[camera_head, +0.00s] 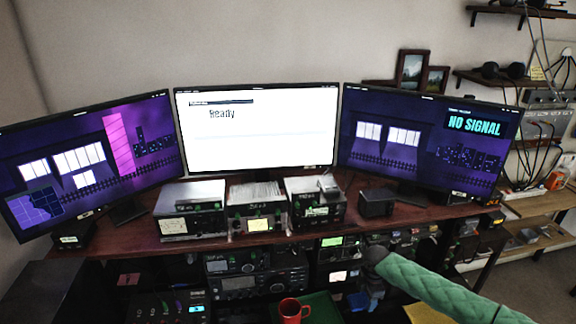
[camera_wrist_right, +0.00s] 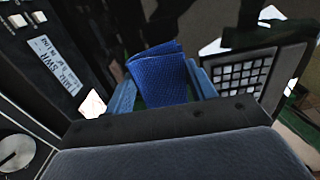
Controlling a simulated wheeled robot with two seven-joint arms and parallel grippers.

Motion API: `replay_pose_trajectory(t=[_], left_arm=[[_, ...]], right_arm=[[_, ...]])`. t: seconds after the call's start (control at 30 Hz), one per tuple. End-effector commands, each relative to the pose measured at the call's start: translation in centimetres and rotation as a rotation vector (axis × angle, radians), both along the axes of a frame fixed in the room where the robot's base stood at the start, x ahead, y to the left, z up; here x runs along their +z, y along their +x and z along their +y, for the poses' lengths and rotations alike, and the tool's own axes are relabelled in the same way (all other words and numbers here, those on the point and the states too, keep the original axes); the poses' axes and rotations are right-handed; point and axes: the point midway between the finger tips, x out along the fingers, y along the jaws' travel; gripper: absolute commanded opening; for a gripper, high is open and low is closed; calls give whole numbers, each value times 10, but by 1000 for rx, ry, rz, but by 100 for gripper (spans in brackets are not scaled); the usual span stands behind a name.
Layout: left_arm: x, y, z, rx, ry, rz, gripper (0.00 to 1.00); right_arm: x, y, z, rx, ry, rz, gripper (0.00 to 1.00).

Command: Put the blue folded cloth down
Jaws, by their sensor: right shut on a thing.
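The blue folded cloth (camera_wrist_right: 158,75) is in the right wrist view, standing up between the two blue fingers of my right gripper (camera_wrist_right: 163,88). The gripper is shut on it. The cloth's lower end is hidden behind the dark gripper body. In the head view my right gripper (camera_head: 368,290) is small and dark at the end of my green-sleeved arm, in front of the radio shelves. My left gripper is not in view.
A red mug (camera_head: 290,311) stands on a green mat (camera_head: 322,307) at the bottom of the head view. Stacked radios (camera_head: 250,285) are behind it, below the wooden desk (camera_head: 140,238) with three monitors. A grey keypad panel (camera_wrist_right: 250,76) is close by in the wrist view.

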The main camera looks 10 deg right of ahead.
Motion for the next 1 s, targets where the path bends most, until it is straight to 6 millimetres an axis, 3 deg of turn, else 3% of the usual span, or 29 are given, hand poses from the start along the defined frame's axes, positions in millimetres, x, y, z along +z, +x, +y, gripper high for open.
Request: replay_pose_trajectory(t=[0.27, 0.6, 0.77, 1.0], left_arm=[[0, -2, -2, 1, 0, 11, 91], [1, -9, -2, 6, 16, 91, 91], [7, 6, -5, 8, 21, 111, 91], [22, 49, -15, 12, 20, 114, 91]], right_arm=[[0, -2, -1, -170, 0, 0, 34], [4, -17, -6, -608, 1, 0, 34], [12, -26, 0, -815, -1, 0, 34], [35, -40, 16, -1114, 1, 0, 34]])
